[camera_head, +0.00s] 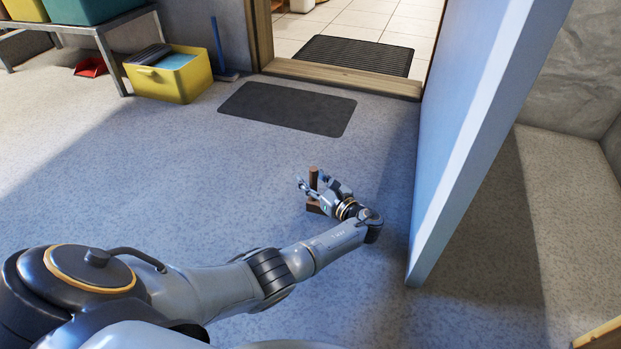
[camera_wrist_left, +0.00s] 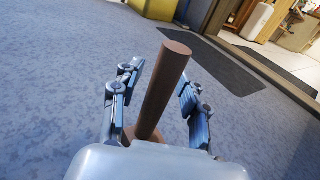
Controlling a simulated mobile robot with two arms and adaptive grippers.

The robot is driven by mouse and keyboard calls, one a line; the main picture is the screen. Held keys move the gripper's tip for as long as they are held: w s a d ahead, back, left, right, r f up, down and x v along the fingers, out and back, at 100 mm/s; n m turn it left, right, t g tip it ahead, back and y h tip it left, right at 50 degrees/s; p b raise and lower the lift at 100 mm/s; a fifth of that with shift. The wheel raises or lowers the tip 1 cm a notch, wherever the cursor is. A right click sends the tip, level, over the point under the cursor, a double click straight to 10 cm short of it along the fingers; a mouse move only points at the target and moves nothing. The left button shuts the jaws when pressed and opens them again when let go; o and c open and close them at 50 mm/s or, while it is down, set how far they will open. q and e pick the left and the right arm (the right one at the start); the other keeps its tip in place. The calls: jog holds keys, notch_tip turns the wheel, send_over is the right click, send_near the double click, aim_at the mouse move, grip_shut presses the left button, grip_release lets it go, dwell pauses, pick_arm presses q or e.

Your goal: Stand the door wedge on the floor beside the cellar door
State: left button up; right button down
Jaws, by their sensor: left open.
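The brown door wedge (camera_head: 313,179) stands on the floor with its round upright handle pointing up; part of its base is hidden behind my gripper. It also shows in the left wrist view (camera_wrist_left: 163,90), with the handle between the two fingers. My left gripper (camera_head: 318,187) is open around the handle, low over the floor, with a gap visible on each side of the handle. The cellar door (camera_head: 480,130) is a pale blue panel standing open to the right of the wedge, a short way off. My right gripper is in neither view.
A dark mat (camera_head: 287,108) lies before the doorway sill (camera_head: 345,78). A ridged mat (camera_head: 355,55) lies on the tiles beyond. A yellow bin (camera_head: 172,76) and a red dustpan (camera_head: 90,67) are by the bench at the upper left. The floor between wedge and door is clear.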

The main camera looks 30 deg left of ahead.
pick_arm(q)
jog(key=shift+r, duration=0.1)
jog(key=p+v, duration=0.3)
jog(key=v, duration=0.3)
jog(key=shift+d+r, duration=0.15)
jog(key=shift+d, duration=0.1)
jog(key=shift+s+d+p, duration=0.25)
jog(key=shift+d+p, duration=0.05)
jog(key=shift+d, duration=0.15)
